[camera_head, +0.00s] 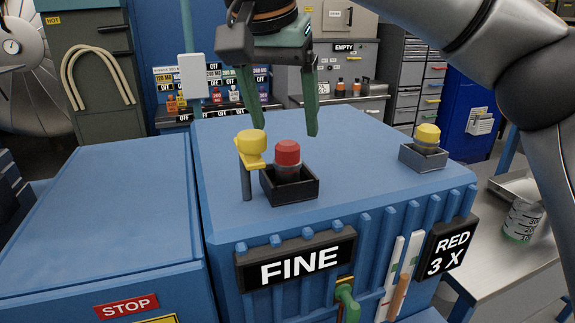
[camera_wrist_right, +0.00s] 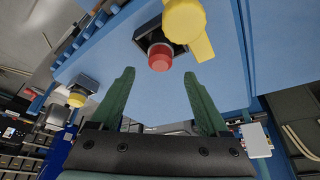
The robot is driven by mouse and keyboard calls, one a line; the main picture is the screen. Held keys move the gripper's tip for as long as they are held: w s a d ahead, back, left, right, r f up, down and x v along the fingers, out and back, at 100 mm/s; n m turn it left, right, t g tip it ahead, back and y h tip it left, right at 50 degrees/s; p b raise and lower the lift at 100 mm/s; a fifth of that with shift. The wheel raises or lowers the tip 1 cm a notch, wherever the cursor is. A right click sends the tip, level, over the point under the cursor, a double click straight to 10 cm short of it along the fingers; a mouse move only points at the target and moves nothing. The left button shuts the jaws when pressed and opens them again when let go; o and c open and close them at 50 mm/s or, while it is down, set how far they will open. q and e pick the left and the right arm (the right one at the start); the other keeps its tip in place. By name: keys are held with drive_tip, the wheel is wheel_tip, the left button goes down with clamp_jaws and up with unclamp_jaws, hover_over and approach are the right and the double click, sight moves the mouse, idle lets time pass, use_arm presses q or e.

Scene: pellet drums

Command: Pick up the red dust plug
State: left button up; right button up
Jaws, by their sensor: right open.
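The red dust plug (camera_head: 287,153) is a red cap standing upright in a black square holder (camera_head: 290,190) on top of the blue cabinet (camera_head: 345,150). It also shows in the right wrist view (camera_wrist_right: 160,57). My right gripper (camera_head: 287,130) is open and empty, with its green fingers pointing down above and behind the plug. In the right wrist view the plug lies beyond the fingertips, roughly between their lines, and apart from them. My left gripper is not in view.
A yellow cap on a post (camera_head: 251,145) stands close to the left of the plug. Another yellow plug (camera_head: 427,134) sits in a grey holder at the right. The cabinet top around them is clear. A steel table (camera_head: 500,250) with a measuring cup (camera_head: 522,220) is at the right.

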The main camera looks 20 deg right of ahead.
sight(287, 144)
drive_tip(key=shift+x, duration=2.75)
drive_tip(key=shift+s+a, duration=0.1)
drive_tip(key=shift+s, duration=0.1)
clamp_jaws()
